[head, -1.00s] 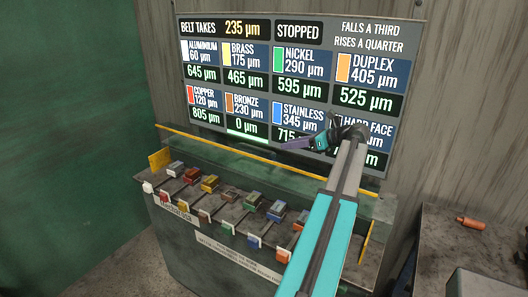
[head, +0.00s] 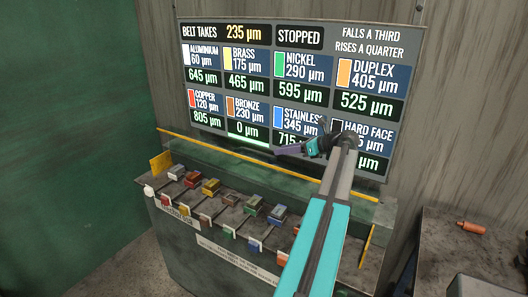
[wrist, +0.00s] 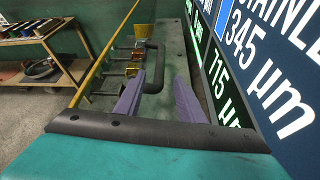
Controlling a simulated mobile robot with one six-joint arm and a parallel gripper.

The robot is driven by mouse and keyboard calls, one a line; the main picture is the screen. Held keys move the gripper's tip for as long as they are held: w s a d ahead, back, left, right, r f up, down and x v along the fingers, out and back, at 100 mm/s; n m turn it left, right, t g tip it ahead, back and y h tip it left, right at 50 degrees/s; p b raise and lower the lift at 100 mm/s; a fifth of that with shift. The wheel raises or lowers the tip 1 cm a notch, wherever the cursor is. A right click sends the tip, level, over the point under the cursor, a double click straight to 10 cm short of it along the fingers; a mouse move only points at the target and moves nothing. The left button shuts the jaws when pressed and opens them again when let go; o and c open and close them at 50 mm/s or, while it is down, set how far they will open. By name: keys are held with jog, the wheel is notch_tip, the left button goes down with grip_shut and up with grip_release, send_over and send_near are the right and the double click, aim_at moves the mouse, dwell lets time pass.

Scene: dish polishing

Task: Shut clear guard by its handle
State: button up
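The clear guard (head: 300,184) is a see-through panel with a yellow edge strip, above the row of coloured samples and below the screen. Its dark U-shaped handle (wrist: 155,68) shows in the wrist view, ahead of and between the finger lines. I cannot pick the handle out in the head view. My gripper (head: 279,151) is in front of the lower screen and points left. In the wrist view my gripper (wrist: 158,98) has two purple fingers spread apart with nothing clamped between them. Whether the fingers touch the handle cannot be told.
The display screen (head: 290,95) stands close behind my gripper and reads STOPPED. Coloured samples (head: 211,187) sit in a row on the cabinet. A dark side table (head: 440,255) at right holds a copper-coloured piece (head: 471,227). A shelf cart (wrist: 38,60) stands far left in the wrist view.

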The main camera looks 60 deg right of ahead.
aim_at(251, 165)
jog(key=p+x, duration=0.2)
jog(key=x, duration=0.7)
jog(key=shift+w+f+p, duration=0.2)
jog(key=shift+w+p, duration=0.2)
grip_shut()
jog(key=shift+d, duration=0.15)
